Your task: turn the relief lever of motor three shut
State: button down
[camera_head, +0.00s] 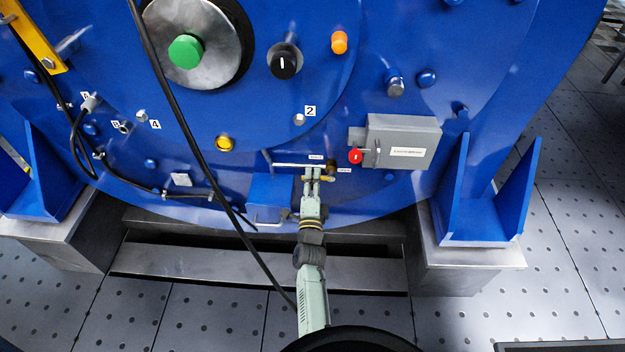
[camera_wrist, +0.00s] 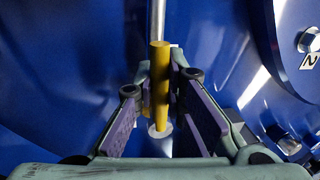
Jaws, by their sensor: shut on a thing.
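The relief lever is a slim yellow bar low on the blue motor face. Its yellow end (camera_head: 332,178) shows beside my fingertips in the head view, below a brass-coloured fitting (camera_head: 331,166). In the wrist view the yellow lever (camera_wrist: 160,70) stands upright between the two purple-padded fingers. My gripper (camera_head: 313,173) reaches up from below and is shut on the lever; it also shows in the wrist view (camera_wrist: 158,100). The fingers hide part of the lever and the valve body.
A grey box (camera_head: 404,141) with a red knob (camera_head: 355,156) is just right of the lever. A black cable (camera_head: 190,140) hangs to the left. A blue block (camera_head: 269,197) juts out left of my gripper.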

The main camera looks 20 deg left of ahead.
jog(key=shift+r+m, duration=0.15)
jog(key=shift+m, duration=0.35)
jog(key=c, duration=1.6)
grip_release()
jog(key=shift+c, duration=0.2)
jog(key=shift+s, duration=0.1)
jog(key=v, duration=0.7)
jog(key=shift+s, duration=0.15)
